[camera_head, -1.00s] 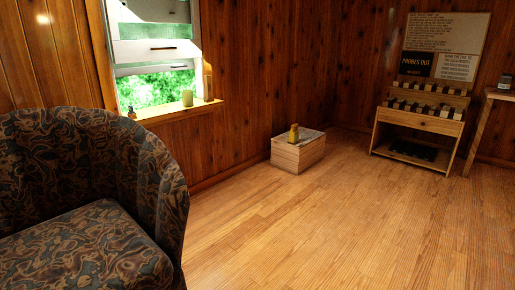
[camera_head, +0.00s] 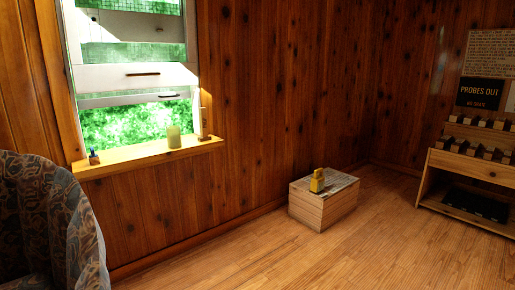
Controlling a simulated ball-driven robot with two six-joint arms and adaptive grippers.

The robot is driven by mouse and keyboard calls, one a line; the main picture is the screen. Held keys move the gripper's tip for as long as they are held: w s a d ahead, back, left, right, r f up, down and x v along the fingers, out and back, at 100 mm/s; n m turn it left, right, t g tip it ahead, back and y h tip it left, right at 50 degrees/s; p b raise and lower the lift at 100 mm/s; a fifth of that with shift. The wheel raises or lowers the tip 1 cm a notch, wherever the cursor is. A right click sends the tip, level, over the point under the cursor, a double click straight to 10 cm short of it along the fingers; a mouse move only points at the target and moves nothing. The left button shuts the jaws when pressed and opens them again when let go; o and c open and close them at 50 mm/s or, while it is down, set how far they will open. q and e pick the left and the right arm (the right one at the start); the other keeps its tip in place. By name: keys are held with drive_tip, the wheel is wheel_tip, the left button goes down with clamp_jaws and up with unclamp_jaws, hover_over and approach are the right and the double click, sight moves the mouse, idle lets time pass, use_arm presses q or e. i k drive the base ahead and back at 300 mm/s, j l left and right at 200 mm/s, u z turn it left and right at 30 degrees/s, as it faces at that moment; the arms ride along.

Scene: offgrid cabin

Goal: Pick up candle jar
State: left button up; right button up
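A pale green jar (camera_head: 174,137), which looks like the candle jar, stands upright on the wooden window sill (camera_head: 150,157). A taller, narrow tan object (camera_head: 203,122) stands to its right, near the window frame. A small dark blue item (camera_head: 94,157) sits at the left end of the sill. Neither of my grippers shows in this view.
A patterned armchair (camera_head: 40,215) stands at the lower left, close to the wall below the window. A wooden box (camera_head: 322,208) with a yellow object (camera_head: 317,181) on top stands on the floor by the wall. A wooden rack (camera_head: 470,175) stands at the right. The floor between is clear.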

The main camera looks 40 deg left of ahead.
sight(173, 133)
drive_tip(key=i+u, duration=0.25)
drive_tip(key=i, duration=0.2)
drive_tip(key=i+l+u, duration=0.25)
drive_tip(key=i, duration=0.25)
drive_tip(key=i+j+u, duration=0.1)
drive_tip(key=i+u, duration=0.15)
drive_tip(key=u, duration=0.25)
drive_tip(key=i+u, duration=0.25)
drive_tip(key=u, duration=0.2)
drive_tip(key=i+u, duration=0.25)
drive_tip(key=u, duration=0.25)
drive_tip(key=i+l+u, duration=0.2)
drive_tip(key=u, duration=0.25)
